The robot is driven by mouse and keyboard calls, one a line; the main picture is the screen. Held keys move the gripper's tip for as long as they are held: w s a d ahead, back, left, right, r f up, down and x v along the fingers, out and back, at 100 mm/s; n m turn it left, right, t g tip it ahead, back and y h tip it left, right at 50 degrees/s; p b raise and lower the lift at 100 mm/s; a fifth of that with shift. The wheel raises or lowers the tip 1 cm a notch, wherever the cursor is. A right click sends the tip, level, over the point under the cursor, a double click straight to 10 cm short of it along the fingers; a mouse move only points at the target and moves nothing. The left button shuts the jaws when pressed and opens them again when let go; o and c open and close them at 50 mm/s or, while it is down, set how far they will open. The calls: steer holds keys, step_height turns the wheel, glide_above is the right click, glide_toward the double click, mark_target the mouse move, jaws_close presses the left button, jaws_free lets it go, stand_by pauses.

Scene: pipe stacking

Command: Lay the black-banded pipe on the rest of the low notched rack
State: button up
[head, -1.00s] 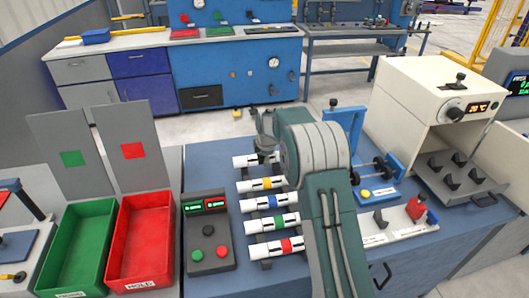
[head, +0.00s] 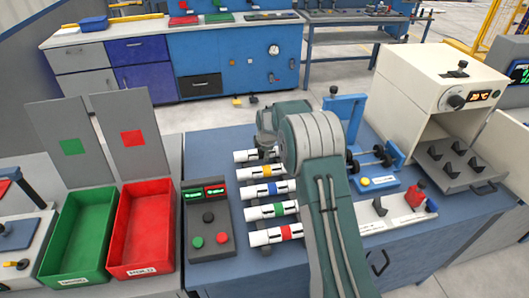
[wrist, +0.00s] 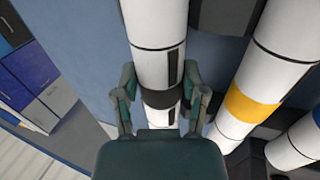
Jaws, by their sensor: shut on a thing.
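The black-banded pipe (wrist: 157,40) is white and runs up the middle of the wrist view. In the head view its white left end (head: 246,155) shows at the far end of a row of pipes. My gripper (wrist: 162,100) is shut on it, one finger on each side at the black band. In the head view my gripper (head: 266,140) is partly hidden by my arm. A dark notched block (head: 379,207) stands on a low white base at the right, and a tray with several dark notched blocks (head: 455,165) lies before the cream oven. I cannot tell which is the named rack.
Yellow-banded (head: 258,171), blue-banded (head: 262,189), green-banded (head: 266,211) and red-banded (head: 273,235) pipes lie nearer in the row. A blue fixture (head: 345,110) stands right of my arm. Green (head: 78,238) and red (head: 142,228) bins and a button box (head: 208,222) are left.

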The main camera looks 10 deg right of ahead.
steer(key=shift+f, duration=0.35)
stand_by(0.3)
steer(key=o, duration=1.3)
steer(key=shift+c, duration=0.2)
steer(key=v, duration=1.1)
steer(key=shift+r, duration=0.4)
steer(key=shift+s, duration=0.1)
